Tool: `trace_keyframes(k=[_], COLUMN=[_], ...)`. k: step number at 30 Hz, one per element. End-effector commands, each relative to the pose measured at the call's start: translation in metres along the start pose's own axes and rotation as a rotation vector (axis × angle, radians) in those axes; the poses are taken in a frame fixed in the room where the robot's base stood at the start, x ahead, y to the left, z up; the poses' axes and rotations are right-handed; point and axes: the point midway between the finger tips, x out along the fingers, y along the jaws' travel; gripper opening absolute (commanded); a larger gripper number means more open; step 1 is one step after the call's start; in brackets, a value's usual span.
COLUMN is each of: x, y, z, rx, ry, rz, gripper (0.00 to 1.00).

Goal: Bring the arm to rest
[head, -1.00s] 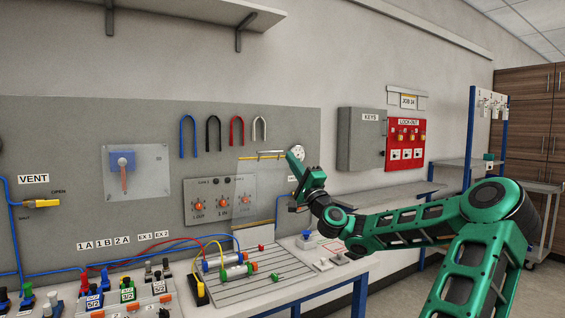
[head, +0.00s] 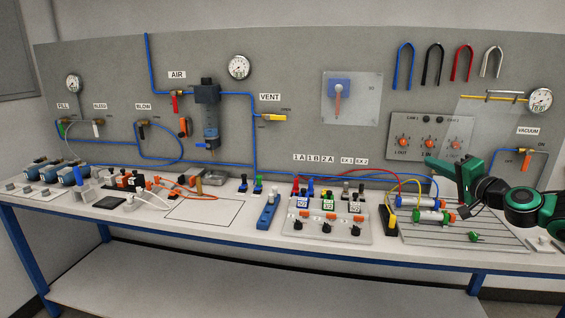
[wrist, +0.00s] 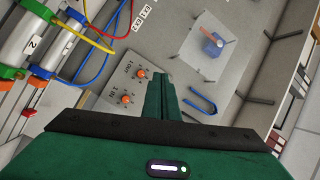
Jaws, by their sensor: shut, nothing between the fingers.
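My green arm enters the head view from the right edge, and my gripper (head: 447,167) is over the right part of the bench, in front of the wall panel and above the cylinders (head: 430,216). In the wrist view my gripper (wrist: 160,77) has its green fingers together with nothing between them. Beyond the fingers in that view are the flow knobs (wrist: 133,86), a blue hose loop (wrist: 203,100) and the clear plate with a blue switch (wrist: 213,44). The cylinders (wrist: 33,40) show large at the upper left there.
The bench (head: 150,222) runs across the head view with a valve block (head: 328,226), loose blue and orange parts and a blue tool (head: 267,211). Gauges, tubes and a yellow vent valve (head: 273,117) are on the panel. Bare bench lies along the front edge.

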Motion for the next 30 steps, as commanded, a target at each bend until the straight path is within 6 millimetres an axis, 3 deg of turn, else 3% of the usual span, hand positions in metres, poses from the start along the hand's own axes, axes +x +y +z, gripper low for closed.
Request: trace_keyframes(k=[1, 3, 6, 12, 20, 30], x=[0.006, 0.005, -0.006, -0.057, -0.149, -0.285], y=[0.013, 0.035, 0.064, 0.106, 0.122, 0.09], z=[0.031, 0.069, 0.113, 0.166, 0.184, 0.184], rx=[-0.044, -0.105, -0.188, -0.334, -0.454, -0.447], ry=[-0.078, -0.183, -0.32, -0.541, -0.72, -0.825], rz=[0.061, 0.155, 0.286, 0.542, 0.846, 1.16], gripper=[0.0, 0.0, 0.0, 0.0, 0.0, 0.0])
